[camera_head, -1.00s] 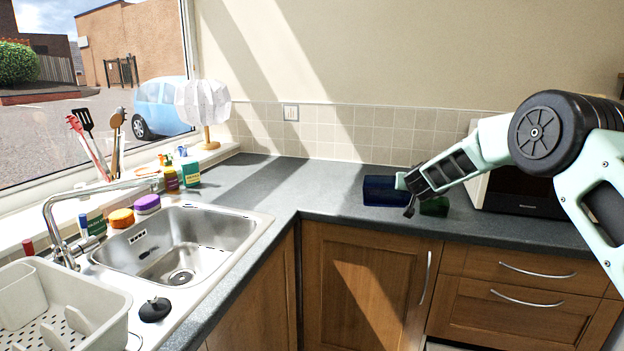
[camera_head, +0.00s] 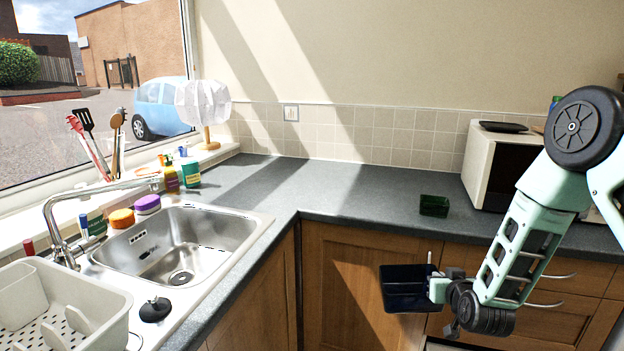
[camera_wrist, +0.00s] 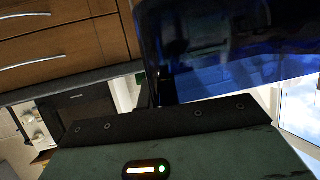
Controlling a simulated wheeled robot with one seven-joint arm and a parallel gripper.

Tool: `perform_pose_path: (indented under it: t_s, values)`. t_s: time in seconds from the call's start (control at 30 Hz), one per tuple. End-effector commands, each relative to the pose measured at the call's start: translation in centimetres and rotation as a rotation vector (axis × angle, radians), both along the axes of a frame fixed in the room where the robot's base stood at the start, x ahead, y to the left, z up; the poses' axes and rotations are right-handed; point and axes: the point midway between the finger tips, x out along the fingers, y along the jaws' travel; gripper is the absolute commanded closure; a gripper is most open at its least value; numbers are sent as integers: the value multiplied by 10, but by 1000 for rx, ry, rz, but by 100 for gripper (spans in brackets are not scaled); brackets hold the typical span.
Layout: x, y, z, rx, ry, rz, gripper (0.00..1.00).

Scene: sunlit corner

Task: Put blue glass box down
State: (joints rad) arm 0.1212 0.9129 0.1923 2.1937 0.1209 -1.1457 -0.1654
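The blue glass box (camera_head: 405,289) is a dark blue, open-topped box. It hangs in the air in front of the wooden cupboard doors, below the counter's front edge, in the head view. My gripper (camera_head: 433,288) is at the box's right side and appears shut on its right wall. In the wrist view the blue glass box (camera_wrist: 235,50) fills the upper right, close to the gripper body. The fingertips are mostly hidden there. The grey counter (camera_head: 335,197) is behind and above the box.
A small dark green box (camera_head: 434,206) stands on the counter near its front edge. A microwave (camera_head: 490,165) is right of it, with a dark item on top. The sink (camera_head: 190,245) and dish rack (camera_head: 65,310) are at left. The counter left of the green box is clear.

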Motion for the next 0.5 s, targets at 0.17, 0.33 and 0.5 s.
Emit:
perform_pose_path:
  t_s: [0.17, 0.33, 0.5]
  values:
    - [-67, -5, -46, 1, 9, 42, 100]
    - [-96, -7, -64, 0, 2, 63, 100]
    - [-108, -7, -55, -2, -2, 64, 100]
